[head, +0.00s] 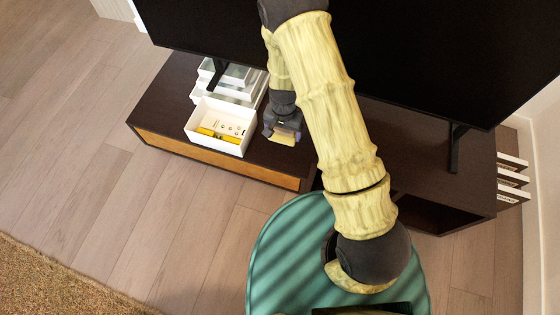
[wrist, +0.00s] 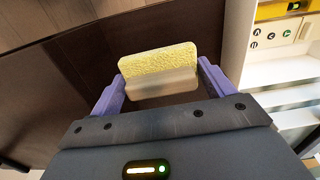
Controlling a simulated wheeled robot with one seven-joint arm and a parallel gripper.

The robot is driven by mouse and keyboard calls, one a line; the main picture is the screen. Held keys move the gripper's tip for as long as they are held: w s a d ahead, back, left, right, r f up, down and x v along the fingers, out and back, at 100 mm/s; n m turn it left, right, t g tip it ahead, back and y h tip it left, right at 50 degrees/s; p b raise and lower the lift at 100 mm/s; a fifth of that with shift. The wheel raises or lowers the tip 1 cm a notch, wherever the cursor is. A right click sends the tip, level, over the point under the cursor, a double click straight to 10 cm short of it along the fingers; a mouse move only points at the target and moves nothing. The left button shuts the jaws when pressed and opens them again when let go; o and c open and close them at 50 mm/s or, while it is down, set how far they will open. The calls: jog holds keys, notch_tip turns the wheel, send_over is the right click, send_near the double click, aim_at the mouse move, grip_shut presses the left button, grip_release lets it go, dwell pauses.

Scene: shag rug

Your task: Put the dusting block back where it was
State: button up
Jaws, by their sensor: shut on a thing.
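The dusting block (wrist: 158,62) has a rough yellow side and a smooth beige side. My gripper (wrist: 160,80) is shut on it, with a purple finger at each end of the block. In the head view my gripper (head: 283,122) is over the dark TV stand (head: 165,100), just right of the open white box, and the block (head: 284,138) shows below it near the stand's front edge. I cannot tell whether the block touches the stand.
The open white box (head: 190,127) holds a yellow level (head: 218,135) and shows small dark symbols inside. White stacked boxes (head: 240,90) stand behind it. A large black TV (head: 440,60) overhangs the stand. The stand's top right of my gripper is partly hidden by my arm.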

jog(key=shift+s+a+f+b, duration=0.15)
jog(key=shift+f+b, duration=0.15)
jog(key=shift+f, duration=0.35)
jog(key=shift+w+a+f+b, duration=0.1)
jog(key=shift+f+b, duration=0.2)
jog(key=shift+f, duration=0.3)
jog(key=shift+s, duration=0.1)
jog(key=shift+f, duration=0.2)
jog(key=b, duration=0.2)
send_over(281, 155)
jog(key=shift+w+f, duration=0.2)
jog(key=shift+f, duration=2.1)
jog(key=shift+f+b, duration=0.1)
jog(key=shift+b, duration=0.2)
jog(key=shift+f+b, duration=1.2)
jog(key=shift+f, duration=1.2)
jog(key=shift+s+f, duration=0.1)
